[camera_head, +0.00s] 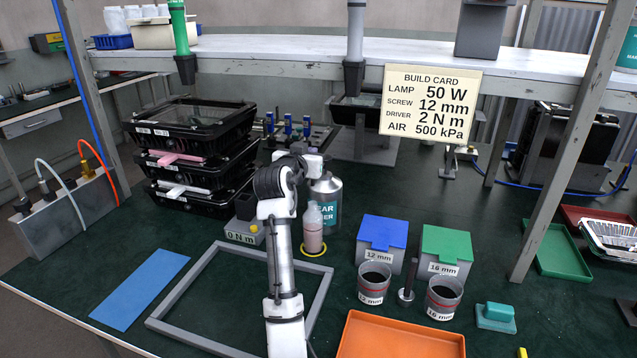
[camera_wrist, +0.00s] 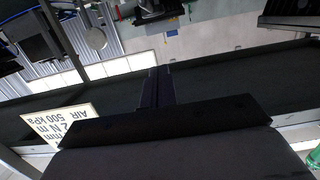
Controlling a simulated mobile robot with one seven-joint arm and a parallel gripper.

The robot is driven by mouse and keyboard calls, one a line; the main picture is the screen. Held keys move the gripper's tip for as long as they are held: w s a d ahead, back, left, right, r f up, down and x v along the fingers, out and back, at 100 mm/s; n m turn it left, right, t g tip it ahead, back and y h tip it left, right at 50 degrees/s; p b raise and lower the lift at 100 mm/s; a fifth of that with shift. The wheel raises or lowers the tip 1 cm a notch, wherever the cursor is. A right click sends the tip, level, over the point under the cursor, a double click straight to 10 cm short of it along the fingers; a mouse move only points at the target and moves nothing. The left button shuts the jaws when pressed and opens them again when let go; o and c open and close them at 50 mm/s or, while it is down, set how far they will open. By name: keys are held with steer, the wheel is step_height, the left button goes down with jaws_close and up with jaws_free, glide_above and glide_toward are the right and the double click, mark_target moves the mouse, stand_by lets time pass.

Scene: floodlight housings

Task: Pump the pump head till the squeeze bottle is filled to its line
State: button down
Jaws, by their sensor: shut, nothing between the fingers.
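The squeeze bottle (camera_head: 313,230) stands upright on a yellow ring (camera_head: 317,249). It looks translucent with pinkish contents; its fill line is too small to make out. Just behind it stands a grey metal bottle (camera_head: 330,202) with a teal label. The metal bottle's top is largely covered by my arm, so I cannot clearly see the pump head. My gripper (camera_wrist: 157,86) shows in the wrist view with its dark fingers together and nothing between them. In the head view my wrist is above the two bottles; I cannot tell whether the gripper touches the pump head.
Black housings (camera_head: 200,150) are stacked at the left. A grey frame (camera_head: 215,338) lies in front, with an orange tray (camera_head: 385,345) to its right. Blue (camera_head: 382,234) and green (camera_head: 446,244) lidded boxes stand right of the bottles. The shelf (camera_head: 270,50) and build card (camera_head: 425,100) are above.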

steer(key=shift+r, duration=0.15)
steer(key=p+x, duration=0.3)
steer(key=x, duration=0.6)
steer(key=shift+w+d+r+p, duration=0.1)
steer(key=shift+w+r+p, duration=0.05)
steer(key=shift+w+p, duration=0.2)
steer(key=f, duration=0.1)
steer(key=f+p, duration=0.1)
steer(key=f, duration=0.1)
steer(key=shift+w+d+f, duration=0.1)
steer(key=shift+w+f, duration=0.05)
steer(key=shift+w, duration=0.15)
steer(key=shift+f+p, duration=0.3)
steer(key=shift+f, duration=0.25)
steer(key=shift+f, duration=0.15)
